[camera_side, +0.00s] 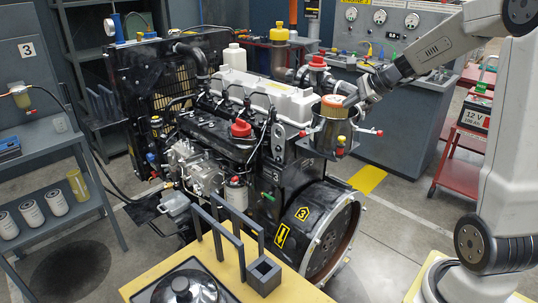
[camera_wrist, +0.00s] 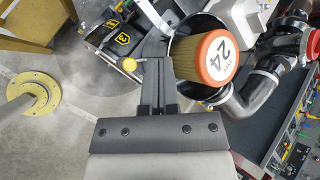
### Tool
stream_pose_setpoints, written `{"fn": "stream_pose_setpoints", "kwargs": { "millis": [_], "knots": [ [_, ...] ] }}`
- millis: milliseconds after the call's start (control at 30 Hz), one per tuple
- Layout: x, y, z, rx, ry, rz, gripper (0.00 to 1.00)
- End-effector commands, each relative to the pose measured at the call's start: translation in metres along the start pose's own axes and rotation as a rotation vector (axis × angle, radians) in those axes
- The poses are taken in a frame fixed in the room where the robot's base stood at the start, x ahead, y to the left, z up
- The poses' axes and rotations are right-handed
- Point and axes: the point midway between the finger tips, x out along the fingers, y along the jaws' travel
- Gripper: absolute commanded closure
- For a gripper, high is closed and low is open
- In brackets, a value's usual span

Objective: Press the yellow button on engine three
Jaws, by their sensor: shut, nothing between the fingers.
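Engine three (camera_side: 250,130) stands in the middle of the side view, with yellow "3" labels on its black housing. A round yellow button (camera_wrist: 129,64) shows in the wrist view, just left of my fingers. My gripper (camera_side: 350,101) is shut and empty at the canister's upper right side. In the wrist view my gripper (camera_wrist: 156,45) lies between the button and the filter. Contact with the button cannot be made out.
A yellow table (camera_side: 245,280) with grey frames stands in front of the engine. A control panel (camera_side: 400,30) and red cart (camera_side: 470,145) stand behind and right. Open floor lies right of the engine.

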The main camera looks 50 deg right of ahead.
Motion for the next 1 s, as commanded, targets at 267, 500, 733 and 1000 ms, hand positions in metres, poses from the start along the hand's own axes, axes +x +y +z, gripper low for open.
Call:
{"fn": "stream_pose_setpoints", "kwargs": {
  "millis": [267, 500, 733, 1000],
  "knots": [
    [0.019, 0.015, -0.014, 0.003, 0.001, 0.002, 1.0],
    [0.036, 0.027, -0.027, 0.002, 0.001, 0.001, 1.0],
    [0.047, 0.035, -0.035, 0.001, 0.0, 0.001, 1.0],
    [0.051, 0.037, -0.037, 0.0, 0.001, 0.0, 1.0]
  ]
}}
